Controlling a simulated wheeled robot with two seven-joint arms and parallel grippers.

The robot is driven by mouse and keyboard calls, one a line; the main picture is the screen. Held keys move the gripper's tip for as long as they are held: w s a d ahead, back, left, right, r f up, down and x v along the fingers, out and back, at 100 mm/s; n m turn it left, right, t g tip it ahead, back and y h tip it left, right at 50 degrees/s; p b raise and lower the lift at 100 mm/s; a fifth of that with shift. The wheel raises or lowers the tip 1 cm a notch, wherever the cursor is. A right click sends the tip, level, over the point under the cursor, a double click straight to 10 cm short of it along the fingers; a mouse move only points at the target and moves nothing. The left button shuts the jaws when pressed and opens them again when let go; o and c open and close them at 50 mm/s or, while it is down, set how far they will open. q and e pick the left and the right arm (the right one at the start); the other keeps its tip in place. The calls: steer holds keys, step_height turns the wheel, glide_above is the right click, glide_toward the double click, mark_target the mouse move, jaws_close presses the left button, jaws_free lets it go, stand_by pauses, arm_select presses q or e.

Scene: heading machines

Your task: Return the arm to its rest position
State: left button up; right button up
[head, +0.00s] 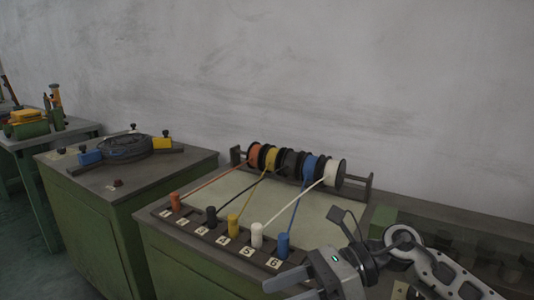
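My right arm comes in from the lower right. Its gripper (288,287) is at the bottom edge, in front of the green bench (190,268) with the wire spools. Its two pale fingers look apart, with nothing seen between them; the lower finger is partly cut off by the frame edge. The blue plug (283,245) stands just above and behind the fingers, apart from them. My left gripper is not in view.
Spools on a rack (237,156) feed coloured wires to several upright plugs on a numbered strip (190,228). A second green bench (83,212) on the left carries a dark cable coil (125,148). A grey wall (300,70) stands behind.

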steer(key=s+d+f+n+t+h, duration=0.1)
steer(key=d+f+n+t+h, duration=0.4)
steer(key=f+n+t, duration=0.65)
steer(key=s+d+f+n+t+h, duration=0.2)
steer(key=d+f+n+t+h, duration=0.4)
steer(key=n, duration=1)
steer(key=s+f+m+g, duration=0.4)
steer(key=s+f+m, duration=0.1)
steer(key=s, duration=0.3)
steer(key=shift+d+f, duration=0.2)
steer(key=shift+f, duration=0.7)
steer(key=shift+m, duration=0.25)
